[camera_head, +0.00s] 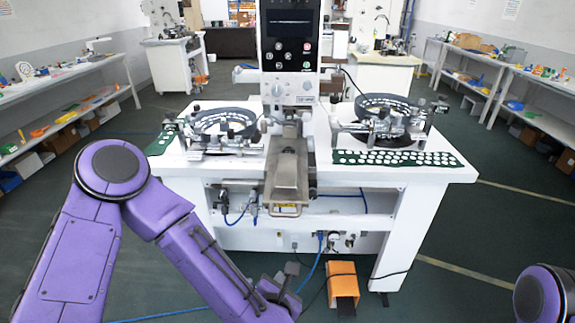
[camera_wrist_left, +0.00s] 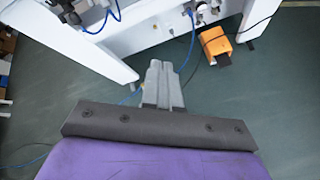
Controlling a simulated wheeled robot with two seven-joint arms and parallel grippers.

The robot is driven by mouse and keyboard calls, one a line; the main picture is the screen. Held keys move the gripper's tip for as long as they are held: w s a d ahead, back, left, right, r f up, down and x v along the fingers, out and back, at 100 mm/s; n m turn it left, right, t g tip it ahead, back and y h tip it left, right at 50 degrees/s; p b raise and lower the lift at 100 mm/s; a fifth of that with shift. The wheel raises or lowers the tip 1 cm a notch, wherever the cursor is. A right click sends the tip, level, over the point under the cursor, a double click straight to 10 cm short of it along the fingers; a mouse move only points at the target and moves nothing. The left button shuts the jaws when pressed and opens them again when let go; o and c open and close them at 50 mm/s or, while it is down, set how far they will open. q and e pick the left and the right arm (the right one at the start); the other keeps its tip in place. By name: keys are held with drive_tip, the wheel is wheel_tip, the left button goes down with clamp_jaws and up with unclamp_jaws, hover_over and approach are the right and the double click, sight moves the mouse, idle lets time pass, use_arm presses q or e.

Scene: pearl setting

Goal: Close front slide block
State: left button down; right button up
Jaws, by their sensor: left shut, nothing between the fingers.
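The front slide block (camera_head: 287,172) is a grey metal piece at the front middle of the white machine table, below the control column. A small brass-coloured part (camera_head: 286,210) shows under its front end. My left gripper (camera_head: 291,269) is low in front of the table, below the slide block and apart from it. In the left wrist view my left gripper (camera_wrist_left: 164,68) is shut and empty, pointing toward the space under the table. The slide block cannot be made out in the left wrist view. My right gripper is out of view.
The white machine table (camera_head: 230,172) carries ring-shaped fixtures on the left (camera_head: 222,124) and right (camera_head: 385,118), and a green tray with white discs (camera_head: 400,158). Hoses and fittings hang below its top. An orange pedal box (camera_head: 342,285) stands on the floor.

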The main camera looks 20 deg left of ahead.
use_arm(q)
wheel_tip(320, 180, up, 17)
drive_tip(key=w+n+t+p, duration=0.1)
drive_tip(key=w+n+p, duration=0.1)
drive_tip(key=n+p, duration=0.4)
drive_tip(key=p, duration=0.4)
approach(288, 196)
drive_tip(key=shift+n+y, duration=0.3)
drive_tip(key=shift+y, duration=0.1)
drive_tip(key=x, duration=0.5)
drive_tip(key=shift+w+d+f, duration=0.15)
drive_tip(key=shift+w+f, duration=0.1)
drive_tip(key=shift+f, duration=0.05)
drive_tip(key=shift+w+f, duration=0.15)
drive_tip(key=shift+w, duration=0.15)
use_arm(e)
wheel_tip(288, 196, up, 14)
